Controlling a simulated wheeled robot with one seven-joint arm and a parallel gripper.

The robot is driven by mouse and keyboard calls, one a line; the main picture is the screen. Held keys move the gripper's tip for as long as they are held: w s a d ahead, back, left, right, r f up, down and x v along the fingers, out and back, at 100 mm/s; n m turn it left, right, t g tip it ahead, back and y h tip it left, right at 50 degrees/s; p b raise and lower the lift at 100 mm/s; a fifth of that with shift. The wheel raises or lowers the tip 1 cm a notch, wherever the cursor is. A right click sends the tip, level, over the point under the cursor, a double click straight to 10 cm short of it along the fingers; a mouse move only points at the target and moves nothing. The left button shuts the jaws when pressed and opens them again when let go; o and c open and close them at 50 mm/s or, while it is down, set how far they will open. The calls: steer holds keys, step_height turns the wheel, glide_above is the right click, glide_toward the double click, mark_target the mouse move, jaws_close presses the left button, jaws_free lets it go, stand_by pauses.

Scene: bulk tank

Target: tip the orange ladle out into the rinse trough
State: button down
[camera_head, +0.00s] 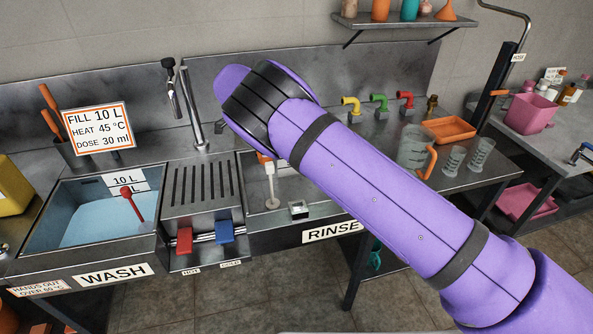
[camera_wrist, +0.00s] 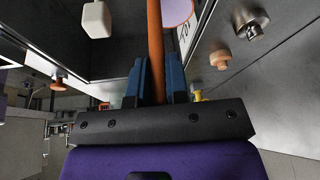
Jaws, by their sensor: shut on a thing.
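My gripper (camera_wrist: 157,64) is shut on the orange ladle (camera_wrist: 155,38); its blue fingers clasp the ladle's straight orange handle. A lilac disc with an orange edge (camera_wrist: 178,11) shows at the top of the wrist view; it may be the ladle's bowl, but I cannot tell what it holds. In the head view my purple arm hides the gripper and most of the ladle. A small orange patch (camera_head: 262,157) shows just below the arm. The rinse trough (camera_head: 255,212), labelled RINSE, lies under my arm's far end, its right part hidden.
The wash basin (camera_head: 80,192) with blue water and a red-headed tool is at left. A grey tap (camera_head: 192,110) rises behind the drainer (camera_head: 197,185). A clear jug (camera_head: 411,150), two small glasses and an orange tray (camera_head: 450,129) stand at right. Coloured taps line the back.

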steer(key=shift+s+d+r, duration=0.1)
steer(key=shift+d, duration=0.05)
steer(key=shift+s+d, duration=0.15)
steer(key=shift+d, duration=0.1)
steer(key=shift+s+d+t+y, duration=0.4)
steer(key=shift+d+y, duration=0.2)
steer(key=shift+d, duration=0.1)
steer(key=shift+s+d, duration=0.2)
steer(key=shift+d, duration=0.1)
steer(key=shift+s+d+r+t+y, duration=0.1)
steer(key=shift+s+d+t+y, duration=0.25)
steer(key=shift+d+y, duration=0.25)
steer(key=shift+s+d, duration=0.1)
steer(key=shift+d, duration=0.25)
steer(key=shift+s+d+m+y+p, duration=0.3)
steer(key=shift+s+d+y, duration=0.1)
steer(key=shift+d, duration=0.2)
